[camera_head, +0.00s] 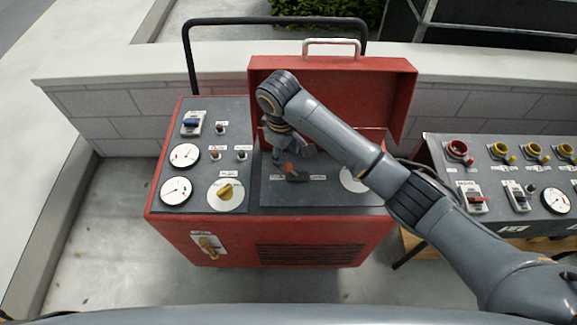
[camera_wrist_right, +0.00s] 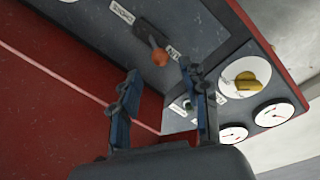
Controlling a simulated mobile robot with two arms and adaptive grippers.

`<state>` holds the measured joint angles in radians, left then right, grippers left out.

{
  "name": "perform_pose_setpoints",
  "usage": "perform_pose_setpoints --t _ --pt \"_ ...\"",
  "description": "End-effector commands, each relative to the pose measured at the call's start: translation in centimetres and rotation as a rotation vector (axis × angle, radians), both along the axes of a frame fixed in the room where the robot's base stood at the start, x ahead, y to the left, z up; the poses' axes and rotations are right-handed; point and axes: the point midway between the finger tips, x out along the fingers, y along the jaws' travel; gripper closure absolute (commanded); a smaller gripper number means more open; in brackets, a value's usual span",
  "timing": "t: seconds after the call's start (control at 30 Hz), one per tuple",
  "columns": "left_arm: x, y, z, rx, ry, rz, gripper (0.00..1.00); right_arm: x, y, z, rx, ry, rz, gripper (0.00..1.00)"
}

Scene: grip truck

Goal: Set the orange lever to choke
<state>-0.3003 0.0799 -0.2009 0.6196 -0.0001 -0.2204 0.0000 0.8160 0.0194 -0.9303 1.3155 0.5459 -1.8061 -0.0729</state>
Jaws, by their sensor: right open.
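The orange lever (camera_head: 288,168) stands on the dark panel inside the red machine's open box. In the right wrist view its orange knob (camera_wrist_right: 160,57) sits on a dark arm leaning toward a partly hidden label (camera_wrist_right: 173,53). A second label (camera_wrist_right: 122,12), which seems to read CHOKE, lies on the other side. My right gripper (camera_head: 290,150) is above and just behind the lever in the head view. Its open, empty fingers (camera_wrist_right: 160,76) also show in the wrist view, with the knob beyond their tips, apparently untouched. My left gripper is not in view.
The raised red lid (camera_head: 390,90) stands behind the panel. Gauges (camera_head: 177,190) and a yellow knob (camera_head: 226,191) are on the left panel. Another control panel (camera_head: 510,170) stands to the right. A black bar (camera_head: 188,60) rises behind the machine.

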Motion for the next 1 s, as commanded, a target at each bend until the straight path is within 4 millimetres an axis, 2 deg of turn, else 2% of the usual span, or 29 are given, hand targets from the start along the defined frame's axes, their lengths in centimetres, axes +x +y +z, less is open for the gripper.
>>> perform_pose_setpoints --t 0.1,0.3,0.5,0.77,0.8,0.87,1.0 --pt "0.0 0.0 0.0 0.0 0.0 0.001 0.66 0.2 -0.2 -2.7 -0.002 0.002 -0.002 0.54" --pt "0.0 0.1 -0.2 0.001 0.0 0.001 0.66 0.5 -0.4 -5.9 -0.001 0.001 -0.001 0.54" --pt "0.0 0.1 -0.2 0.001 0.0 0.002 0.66 0.6 -0.4 -7.3 0.001 -0.001 0.0 0.54" --pt "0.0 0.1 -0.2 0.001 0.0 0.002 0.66 0.6 -0.5 -7.4 0.0 -0.001 0.0 0.54" --pt "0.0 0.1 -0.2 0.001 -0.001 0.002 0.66 0.6 -0.5 -7.4 0.0 -0.001 0.0 0.56" --pt "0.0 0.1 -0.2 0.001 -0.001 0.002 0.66 0.6 -0.5 -7.4 0.0 -0.001 0.0 0.69" --pt "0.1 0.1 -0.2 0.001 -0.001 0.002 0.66 0.6 -0.5 -7.4 0.0 -0.001 0.0 0.97"
